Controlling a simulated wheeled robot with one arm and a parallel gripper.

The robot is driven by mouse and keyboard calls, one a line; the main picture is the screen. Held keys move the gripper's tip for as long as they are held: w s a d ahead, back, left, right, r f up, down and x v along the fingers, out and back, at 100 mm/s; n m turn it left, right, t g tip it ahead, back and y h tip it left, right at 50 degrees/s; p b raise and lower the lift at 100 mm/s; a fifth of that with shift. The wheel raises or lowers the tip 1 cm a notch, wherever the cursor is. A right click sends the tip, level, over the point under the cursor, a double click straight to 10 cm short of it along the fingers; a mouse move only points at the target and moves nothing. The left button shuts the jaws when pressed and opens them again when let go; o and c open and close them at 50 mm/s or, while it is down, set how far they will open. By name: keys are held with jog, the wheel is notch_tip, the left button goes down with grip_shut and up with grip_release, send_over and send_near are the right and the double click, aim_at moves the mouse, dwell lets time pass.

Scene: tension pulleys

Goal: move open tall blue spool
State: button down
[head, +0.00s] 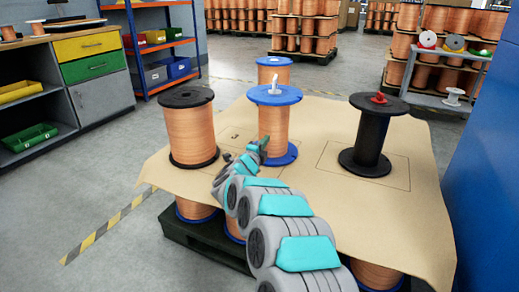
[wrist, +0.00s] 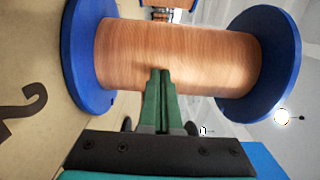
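The tall blue spool (head: 274,125) has blue flanges and copper winding. It stands upright on the brown sheet, with a white lever (head: 275,84) raised on its top. My gripper (head: 264,146) is in front of the spool's lower half. In the wrist view the spool (wrist: 185,52) appears sideways and fills the upper part. My green fingers (wrist: 160,75) look pressed together, with nothing visible between them. Their tips point at the winding and overlap it in the picture; I cannot tell whether they touch it.
A copper spool with black flanges (head: 191,130) stands left, and an empty black spool (head: 368,135) with a red lever stands right. Another blue spool (head: 273,70) stands behind. The brown sheet (head: 325,205) has bare room between them. A blue wall (head: 485,175) is at right.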

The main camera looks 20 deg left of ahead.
aim_at(272, 136)
jog(key=w, duration=0.2)
jog(key=w+p, duration=0.1)
jog(key=w, duration=0.2)
jog(key=shift+w+d+f, duration=0.1)
jog(key=shift+w+d, duration=0.25)
jog(key=shift+w, duration=0.05)
jog(key=shift+s+f, duration=0.1)
jog(key=shift+s, duration=0.05)
